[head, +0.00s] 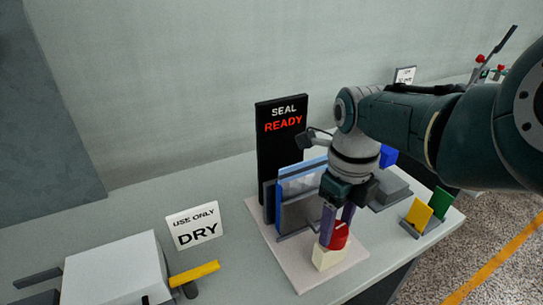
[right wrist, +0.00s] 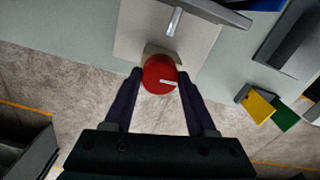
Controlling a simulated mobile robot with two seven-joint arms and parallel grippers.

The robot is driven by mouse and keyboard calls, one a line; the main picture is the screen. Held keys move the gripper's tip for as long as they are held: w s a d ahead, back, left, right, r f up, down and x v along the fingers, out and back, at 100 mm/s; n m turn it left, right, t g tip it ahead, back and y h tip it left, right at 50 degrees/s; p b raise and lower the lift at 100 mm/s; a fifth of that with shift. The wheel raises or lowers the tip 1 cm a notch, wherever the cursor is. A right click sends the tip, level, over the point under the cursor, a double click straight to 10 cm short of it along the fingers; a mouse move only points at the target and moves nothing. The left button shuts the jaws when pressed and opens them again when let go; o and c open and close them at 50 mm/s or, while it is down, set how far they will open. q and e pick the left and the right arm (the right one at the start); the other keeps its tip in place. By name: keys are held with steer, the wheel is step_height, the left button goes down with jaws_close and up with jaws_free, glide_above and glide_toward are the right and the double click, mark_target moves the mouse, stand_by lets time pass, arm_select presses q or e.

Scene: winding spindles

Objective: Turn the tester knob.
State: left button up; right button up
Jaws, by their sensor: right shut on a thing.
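The tester knob (right wrist: 160,75) is red and round with a white pointer line, and it sits between my fingers in the right wrist view. In the head view the knob (head: 339,236) sits on a cream block (head: 326,259) at the front of the tester's pale base plate (head: 302,280). My right gripper (head: 336,228) reaches down over the knob and is shut on it. The gripper (right wrist: 158,80) has one finger on each side of the red knob. The tester's black panel (head: 281,150) reads "SEAL READY". My left gripper is not in view.
A sign (head: 194,227) reading "USE ONLY DRY" stands left of the tester. A white box (head: 115,270) with a yellow handle (head: 194,273) is at the lower left. Yellow (head: 419,215) and green (head: 439,203) pieces stand right of the tester, near the table's edge.

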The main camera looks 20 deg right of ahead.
mark_target(336, 229)
steer(key=shift+m, duration=0.5)
steer(key=o, duration=1.4)
step_height(336, 229, up, 9)
steer(key=p, duration=0.5)
steer(key=shift+r+p, duration=0.35)
steer(key=shift+r, duration=0.15)
